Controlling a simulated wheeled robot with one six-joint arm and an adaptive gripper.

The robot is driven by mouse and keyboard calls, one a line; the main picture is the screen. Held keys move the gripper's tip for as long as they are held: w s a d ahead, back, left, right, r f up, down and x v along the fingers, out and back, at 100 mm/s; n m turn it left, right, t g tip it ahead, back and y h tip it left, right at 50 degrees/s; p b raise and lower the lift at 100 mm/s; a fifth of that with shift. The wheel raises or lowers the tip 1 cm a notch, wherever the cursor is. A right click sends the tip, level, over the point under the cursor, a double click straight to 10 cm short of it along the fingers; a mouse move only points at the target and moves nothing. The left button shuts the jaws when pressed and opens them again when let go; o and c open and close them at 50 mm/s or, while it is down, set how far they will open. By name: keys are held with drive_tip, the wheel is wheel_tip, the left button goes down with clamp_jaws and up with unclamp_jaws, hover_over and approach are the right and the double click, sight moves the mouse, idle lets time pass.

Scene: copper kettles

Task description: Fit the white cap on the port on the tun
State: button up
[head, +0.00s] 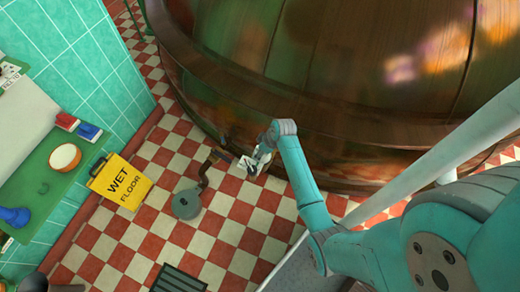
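The tun (300,110) is the large, round, brown copper-coloured vessel filling the upper right of the head view. My gripper (248,164) is at the end of my teal arm, low beside the tun's lower left edge. A small whitish piece shows at the gripper's tip; I cannot tell whether it is the white cap or part of the gripper. A dark bent pipe (206,169) is just left of the gripper, near the tun's base. The port cannot be made out clearly. The finger opening is too small to judge.
A yellow wet-floor sign (121,182) and a grey round object (186,204) are on the red and white checked floor (232,232). A dark floor grate (178,279) is at the bottom. A green counter (52,186) at left holds a bowl (65,157).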

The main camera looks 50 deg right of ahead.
drive_tip(key=shift+f, duration=0.25)
drive_tip(key=o, duration=1.1)
drive_tip(key=shift+o, duration=0.2)
drive_tip(key=v, duration=1.2)
